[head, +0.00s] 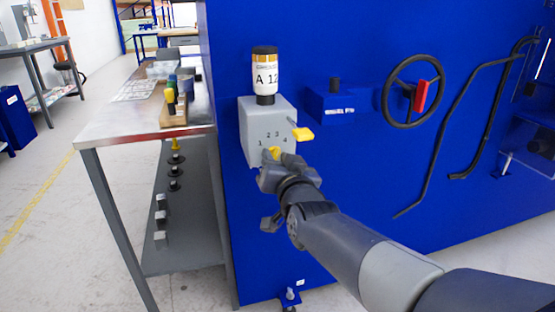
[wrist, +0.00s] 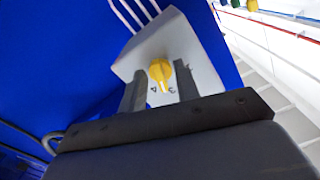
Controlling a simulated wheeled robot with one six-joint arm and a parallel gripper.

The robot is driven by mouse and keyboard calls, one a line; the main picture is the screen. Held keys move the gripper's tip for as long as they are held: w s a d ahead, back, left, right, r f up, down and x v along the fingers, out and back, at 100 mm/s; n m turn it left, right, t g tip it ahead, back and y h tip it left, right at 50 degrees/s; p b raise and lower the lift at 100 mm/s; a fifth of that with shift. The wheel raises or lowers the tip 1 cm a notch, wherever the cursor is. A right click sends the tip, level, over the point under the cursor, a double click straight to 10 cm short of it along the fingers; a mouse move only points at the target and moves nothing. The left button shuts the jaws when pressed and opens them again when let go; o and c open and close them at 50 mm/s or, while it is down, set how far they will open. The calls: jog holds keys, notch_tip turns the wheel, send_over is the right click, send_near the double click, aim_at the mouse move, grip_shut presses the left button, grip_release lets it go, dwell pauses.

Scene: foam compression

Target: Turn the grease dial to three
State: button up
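The yellow grease dial (head: 273,152) sits on the front of a grey box (head: 255,125), below the printed numerals 1 to 4. In the wrist view the dial (wrist: 160,70) lies between my two fingertips, with a gap on each side. Its pointed end faces down in that view, between two small marks that I cannot read. My gripper (head: 268,166) is at the dial in the head view and partly hides it. It also shows in the wrist view (wrist: 160,82), open, with its fingers apart around the dial.
A yellow lever (head: 303,134) sticks out from the box's right side. A canister marked A 12 (head: 264,76) stands on top. A black handwheel (head: 408,92) with a red handle is to the right on the blue machine. A metal table (head: 115,128) stands at the left.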

jog(key=shift+s, duration=0.15)
jog(key=p+v, duration=0.2)
jog(key=v, duration=0.8)
jog(key=shift+s, duration=0.25)
jog(key=shift+w, duration=0.1)
jog(key=b+x, duration=0.2)
jog(key=x, duration=0.8)
jog(key=shift+w, duration=0.35)
jog(key=shift+s, duration=0.1)
